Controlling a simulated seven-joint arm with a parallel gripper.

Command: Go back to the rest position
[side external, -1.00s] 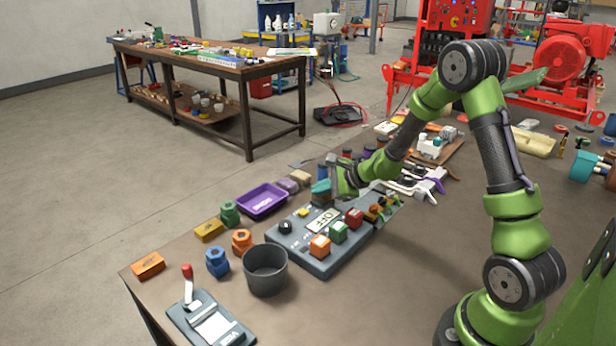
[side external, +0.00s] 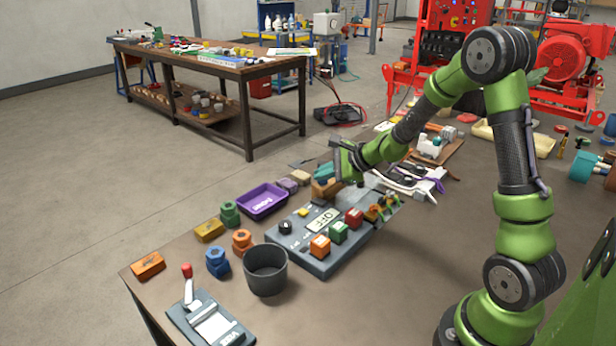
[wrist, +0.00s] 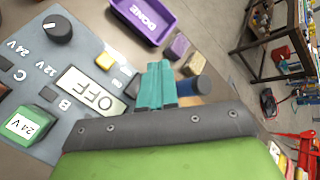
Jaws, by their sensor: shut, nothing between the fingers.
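My gripper (side external: 326,172) is above the far end of the grey control panel (side external: 322,262), with its teal fingers together and nothing between them. The fingers also show in the wrist view (wrist: 157,86), just right of the panel. The panel has an OFF display (wrist: 93,92), a black knob (wrist: 57,29), a small yellow button (wrist: 105,61), and orange, green and red blocks along its near side.
A purple tray (side external: 262,201) lies beyond the panel, with small blocks next to it. A dark grey cup (side external: 266,270), stacked nuts and a red-handled lever device (side external: 210,320) are nearer. White and purple clamp-like parts lie right of the panel. The air above the bench is open.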

